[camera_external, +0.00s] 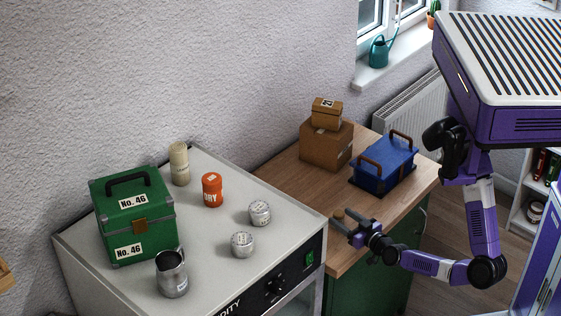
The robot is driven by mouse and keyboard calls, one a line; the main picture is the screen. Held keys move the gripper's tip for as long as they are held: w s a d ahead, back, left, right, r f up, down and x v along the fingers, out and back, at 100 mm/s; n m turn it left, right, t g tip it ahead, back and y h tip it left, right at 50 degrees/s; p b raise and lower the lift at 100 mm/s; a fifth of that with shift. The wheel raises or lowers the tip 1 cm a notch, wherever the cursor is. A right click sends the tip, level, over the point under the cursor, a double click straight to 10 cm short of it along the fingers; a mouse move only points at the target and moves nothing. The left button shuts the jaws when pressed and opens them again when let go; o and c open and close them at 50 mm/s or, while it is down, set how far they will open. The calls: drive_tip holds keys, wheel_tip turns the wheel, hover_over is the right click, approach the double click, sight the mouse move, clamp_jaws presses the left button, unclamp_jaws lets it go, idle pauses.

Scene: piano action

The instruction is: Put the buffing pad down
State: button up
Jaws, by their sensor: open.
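My gripper (343,220) is open at the front left edge of the wooden counter, with its fingers pointing left. A small brown rounded piece (338,213), possibly the buffing pad, shows at the fingertips. It is too small to tell whether it rests on the counter or touches a finger. No other thing in view can be clearly told as the buffing pad.
The wooden counter (283,186) holds stacked cardboard boxes (325,147) and a blue case (384,168) on a dark mat. The lower-left white cabinet top (215,234) holds a green case (135,220), a metal jug (172,276), an orange can (212,190) and several other containers.

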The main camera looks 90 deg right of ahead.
drive_tip(key=b+v, duration=0.1)
drive_tip(key=v, duration=0.8)
drive_tip(key=shift+f+b, duration=0.1)
drive_tip(key=shift+b, duration=0.25)
drive_tip(key=shift+s+a+t, duration=0.3)
drive_tip(key=shift+a, duration=0.2)
drive_tip(key=s+a+r+n+t+y, duration=0.2)
drive_tip(key=s+a+r+n+y, duration=0.1)
drive_tip(key=y, duration=0.4)
drive_tip(key=s+a+r+n+t+y, duration=0.2)
drive_tip(key=s+a+n+y, duration=0.2)
drive_tip(key=s+n+y, duration=0.2)
drive_tip(key=shift+s+a+r+n+y, duration=0.4)
drive_tip(key=shift+n+y, duration=0.1)
drive_tip(key=shift+n, duration=0.4)
